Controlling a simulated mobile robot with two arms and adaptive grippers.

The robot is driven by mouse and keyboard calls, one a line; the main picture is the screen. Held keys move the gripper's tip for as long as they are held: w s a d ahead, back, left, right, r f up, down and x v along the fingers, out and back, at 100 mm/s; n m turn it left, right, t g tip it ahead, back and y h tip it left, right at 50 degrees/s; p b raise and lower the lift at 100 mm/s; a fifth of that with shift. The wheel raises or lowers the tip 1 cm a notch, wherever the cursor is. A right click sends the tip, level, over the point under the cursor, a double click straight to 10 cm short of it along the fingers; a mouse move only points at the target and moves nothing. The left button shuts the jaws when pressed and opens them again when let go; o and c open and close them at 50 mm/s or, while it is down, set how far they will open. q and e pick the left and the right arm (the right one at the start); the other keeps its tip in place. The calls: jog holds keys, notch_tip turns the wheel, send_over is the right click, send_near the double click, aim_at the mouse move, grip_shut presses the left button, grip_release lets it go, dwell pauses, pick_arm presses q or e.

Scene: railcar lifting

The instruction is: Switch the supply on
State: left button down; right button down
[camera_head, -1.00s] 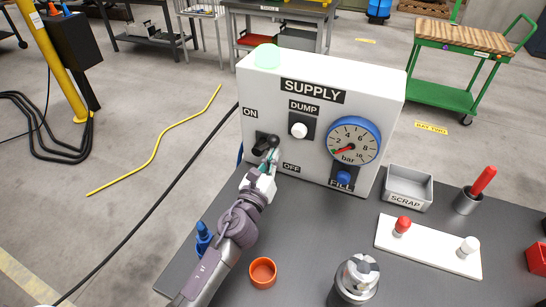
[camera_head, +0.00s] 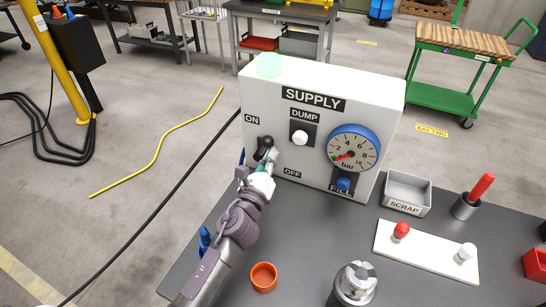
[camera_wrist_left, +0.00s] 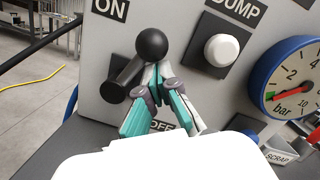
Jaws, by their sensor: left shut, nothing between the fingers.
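The white supply box (camera_head: 230,120) stands on the dark table with its ON label (camera_head: 251,119) above and its OFF label (camera_head: 292,172) below right. Between them is a black lever with a ball knob (camera_head: 266,142); the knob also shows in the wrist view (camera_wrist_left: 151,44), sticking out from the panel. My left gripper (camera_head: 267,163) is shut and empty, its fingertips just below the knob. In the wrist view the fingertips (camera_wrist_left: 154,70) are close against the knob's underside; whether they touch cannot be told. The right gripper is not in view.
A white DUMP button (camera_head: 300,138), a pressure gauge (camera_head: 352,148) and a blue FILL button (camera_head: 343,184) are right of the lever. The SCRAP bin (camera_head: 407,194), an orange cup (camera_head: 263,277), a silver fixture (camera_head: 356,284) and a white board (camera_head: 425,250) stand on the table.

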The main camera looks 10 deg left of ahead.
pick_arm(q)
jog(key=shift+w+a+r+n+y+p, duration=0.1)
jog(key=shift+a+r+n+p, duration=0.2)
jog(key=shift+n, duration=0.45)
jog(key=shift+w+a+r+n+y+p, duration=0.1)
jog(key=shift+a+r+n+p, duration=0.2)
jog(key=shift+n, duration=0.5)
jog(key=shift+a+r+n+y+p, duration=0.15)
jog(key=shift+a+n+p, duration=0.15)
jog(key=shift+n, duration=0.45)
jog(key=shift+f, duration=0.1)
